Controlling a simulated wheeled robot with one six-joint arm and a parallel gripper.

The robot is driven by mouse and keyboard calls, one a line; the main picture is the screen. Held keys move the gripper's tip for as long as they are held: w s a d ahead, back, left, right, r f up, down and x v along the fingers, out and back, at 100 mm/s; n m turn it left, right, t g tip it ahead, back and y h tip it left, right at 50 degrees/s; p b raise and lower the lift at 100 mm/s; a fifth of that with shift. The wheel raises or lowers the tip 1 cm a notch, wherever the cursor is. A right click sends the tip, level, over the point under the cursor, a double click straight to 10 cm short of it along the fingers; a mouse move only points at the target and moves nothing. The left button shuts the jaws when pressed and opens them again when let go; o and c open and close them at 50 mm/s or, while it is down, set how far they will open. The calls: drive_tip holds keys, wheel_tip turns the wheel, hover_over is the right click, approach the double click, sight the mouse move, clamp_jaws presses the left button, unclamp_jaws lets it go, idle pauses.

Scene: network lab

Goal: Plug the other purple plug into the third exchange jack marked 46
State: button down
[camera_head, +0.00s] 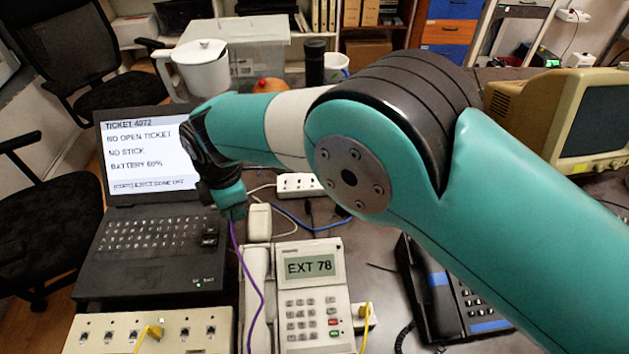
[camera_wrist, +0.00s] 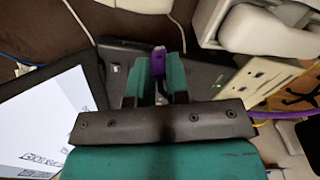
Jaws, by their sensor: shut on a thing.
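My gripper (camera_head: 232,208) is shut on a purple plug (camera_wrist: 158,62), held between the teal fingers (camera_wrist: 156,74) in the wrist view. It is in the air above the laptop's right edge. A purple cable (camera_head: 247,270) hangs from it, past the left side of the desk phone. The beige exchange panel (camera_head: 190,343) is at the bottom left of the head view, below the laptop. It has a row of dark jacks, one with a yellow plug (camera_head: 155,331). The panel (camera_wrist: 245,86) also shows at the right in the wrist view. I cannot read any jack numbers.
An open laptop (camera_head: 150,235) stands behind the panel. A cream phone (camera_head: 312,300) showing EXT 78 is right of the purple cable. A white adapter (camera_head: 259,222) and a power strip (camera_head: 299,185) lie near my gripper. A black phone (camera_head: 440,290) is at the right.

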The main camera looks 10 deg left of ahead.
drive_tip(key=s+a+n, duration=0.2)
drive_tip(key=s, duration=0.3)
drive_tip(key=s+a+n+b, duration=0.1)
drive_tip(key=s+a+n, duration=0.2)
drive_tip(key=s, duration=0.1)
drive_tip(key=s+a+n, duration=0.2)
drive_tip(key=s+n, duration=0.1)
drive_tip(key=s, duration=0.2)
drive_tip(key=shift+s+a+r, duration=0.3)
drive_tip(key=shift+a+r, duration=0.05)
drive_tip(key=shift+r, duration=0.05)
drive_tip(key=s+a+r+n+b, duration=0.1)
drive_tip(key=s+a+n, duration=0.1)
drive_tip(key=s+n, duration=0.6)
drive_tip(key=m+b, duration=0.2)
drive_tip(key=b, duration=0.1)
hover_over(137, 337)
drive_tip(key=shift+f, duration=2.3)
drive_tip(key=c, duration=1.6)
unclamp_jaws()
drive_tip(key=shift+c, duration=0.2)
clamp_jaws()
drive_tip(key=shift+f+b, duration=0.6)
drive_tip(key=shift+f, duration=0.3)
